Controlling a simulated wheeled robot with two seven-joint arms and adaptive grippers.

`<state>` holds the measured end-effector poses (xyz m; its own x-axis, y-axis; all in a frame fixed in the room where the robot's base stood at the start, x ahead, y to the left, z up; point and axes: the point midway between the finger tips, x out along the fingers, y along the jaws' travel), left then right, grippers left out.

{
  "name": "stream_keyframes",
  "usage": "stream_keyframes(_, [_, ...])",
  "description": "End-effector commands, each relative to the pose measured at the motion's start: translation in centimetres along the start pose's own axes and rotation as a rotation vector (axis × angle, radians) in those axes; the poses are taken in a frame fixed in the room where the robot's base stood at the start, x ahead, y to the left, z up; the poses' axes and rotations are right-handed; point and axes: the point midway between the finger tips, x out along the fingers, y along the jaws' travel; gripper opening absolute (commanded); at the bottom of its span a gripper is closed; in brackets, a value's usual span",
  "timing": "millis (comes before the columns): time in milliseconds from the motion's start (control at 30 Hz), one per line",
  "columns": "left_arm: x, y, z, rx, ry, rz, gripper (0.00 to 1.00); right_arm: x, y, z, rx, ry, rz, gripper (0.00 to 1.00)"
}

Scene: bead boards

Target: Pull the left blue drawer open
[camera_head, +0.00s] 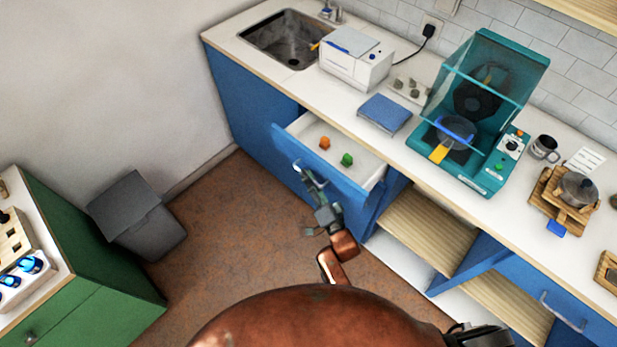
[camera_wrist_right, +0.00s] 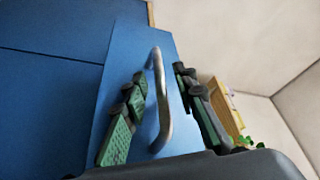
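The left blue drawer (camera_head: 335,170) stands pulled out from the counter in the head view, its white inside showing. An orange piece and a green piece lie in it. Its curved metal handle (camera_head: 298,167) is on the blue front; it also shows in the right wrist view (camera_wrist_right: 160,100). My right gripper (camera_head: 312,184) is at the drawer front. In the wrist view its green-padded fingers are spread on either side of the handle bar, with visible gaps between the bar and the fingers. My left gripper is not in view.
An open shelf space (camera_head: 430,225) with wooden boards is right of the drawer. A grey bin (camera_head: 140,215) and a green cabinet (camera_head: 80,265) stand at the left. The brown floor (camera_head: 225,215) before the drawer is clear. A teal machine (camera_head: 480,110) stands on the counter.

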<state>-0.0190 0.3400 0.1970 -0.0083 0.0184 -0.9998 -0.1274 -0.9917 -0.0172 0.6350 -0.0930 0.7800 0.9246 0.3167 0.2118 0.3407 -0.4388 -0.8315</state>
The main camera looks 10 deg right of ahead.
Motion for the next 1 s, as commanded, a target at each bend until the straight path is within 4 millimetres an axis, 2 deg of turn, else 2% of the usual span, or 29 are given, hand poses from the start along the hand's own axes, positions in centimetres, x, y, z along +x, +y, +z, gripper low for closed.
stream_keyframes(167, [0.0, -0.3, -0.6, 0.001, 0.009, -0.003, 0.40, -0.2, 0.0, 0.0, 0.000, 0.000, 0.000, 0.26])
stream_keyframes(267, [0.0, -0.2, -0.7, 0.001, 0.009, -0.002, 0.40, -1.2, 0.1, 0.0, 0.000, -0.001, 0.001, 0.26])
stream_keyframes(700, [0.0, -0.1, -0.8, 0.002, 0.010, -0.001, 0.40, -9.7, 0.0, 0.0, 0.000, -0.001, 0.002, 0.26])
stream_keyframes(833, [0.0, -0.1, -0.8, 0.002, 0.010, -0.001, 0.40, -11.2, 0.0, 0.0, -0.001, -0.001, 0.001, 0.26])
stream_keyframes(1000, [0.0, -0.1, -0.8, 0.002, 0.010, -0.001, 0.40, -12.0, 0.0, 0.0, 0.000, 0.000, 0.000, 0.26])
